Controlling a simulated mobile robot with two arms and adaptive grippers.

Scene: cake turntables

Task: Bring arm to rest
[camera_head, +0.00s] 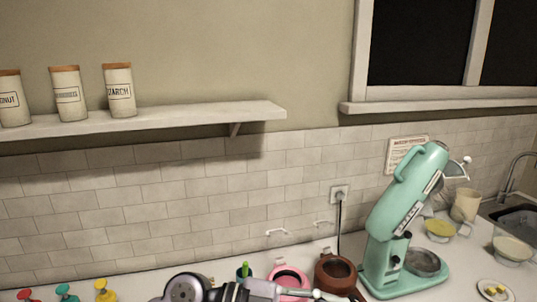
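One of my arms shows at the bottom edge of the head view, with a grey round joint, a black section and a silver part pointing right. It appears to be my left arm. Its gripper (318,294) lies low in front of a pink round item and a brown round pot. The gripper is partly cut off by the frame, and I cannot tell whether its fingers are open or shut. I see nothing clearly held. My other gripper is not in view.
A mint stand mixer (398,225) with a tilted head stands right of the pink item (290,278) and brown pot (336,273). Bowls (440,229), a small plate (495,290) and a sink (512,212) are further right. Colored bottles (105,291) stand lower left. A shelf (200,116) holds canisters.

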